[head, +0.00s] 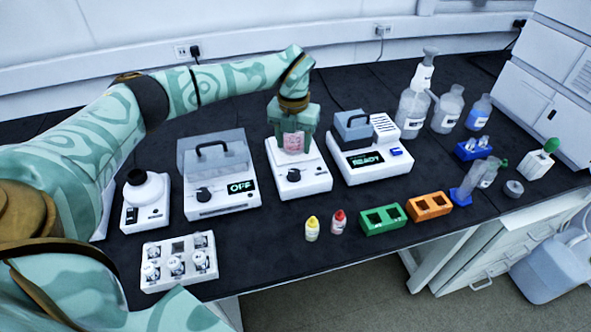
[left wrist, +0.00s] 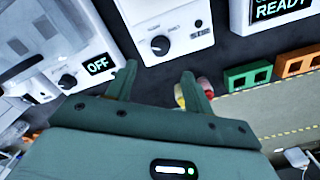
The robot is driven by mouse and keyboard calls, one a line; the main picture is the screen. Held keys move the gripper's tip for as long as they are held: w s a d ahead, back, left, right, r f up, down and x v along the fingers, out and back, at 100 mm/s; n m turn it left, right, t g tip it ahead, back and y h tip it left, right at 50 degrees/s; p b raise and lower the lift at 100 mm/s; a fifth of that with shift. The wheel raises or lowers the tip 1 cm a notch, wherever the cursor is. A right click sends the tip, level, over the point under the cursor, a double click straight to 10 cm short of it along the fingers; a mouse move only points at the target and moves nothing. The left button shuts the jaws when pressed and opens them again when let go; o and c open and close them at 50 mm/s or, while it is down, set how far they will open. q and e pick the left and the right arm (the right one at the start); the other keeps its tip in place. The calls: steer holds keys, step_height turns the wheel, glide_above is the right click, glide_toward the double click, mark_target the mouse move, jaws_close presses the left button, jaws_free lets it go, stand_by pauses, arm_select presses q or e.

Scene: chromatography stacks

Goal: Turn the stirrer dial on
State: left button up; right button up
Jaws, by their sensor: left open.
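The stirrer appears to be the white box (head: 309,181) in the middle of the bench, with a pink-filled vessel (head: 293,142) on top. Its black round dial (head: 293,175) is on the front panel and shows unobstructed; it is also in the left wrist view (left wrist: 160,45), above the fingers. I cannot read its setting. My left gripper (head: 293,130) is over the stirrer's top, in front of the vessel and partly hiding it. My right gripper is not in view.
Left of the stirrer is a lidded bath (head: 222,203) with its own dial and an OFF display. Right is a block heater (head: 370,165) reading READY. Yellow (head: 312,229) and red-capped bottles (head: 338,222) and a green rack (head: 381,219) stand in front. Dark bench is clear between them.

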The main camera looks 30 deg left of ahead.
mark_target(294, 172)
arm_select(q)
step_height(294, 172, down, 10)
steer(key=shift+r+b, duration=0.1)
steer(key=shift+b, duration=1.1)
steer(key=shift+c, duration=0.3)
steer(key=c, duration=0.9)
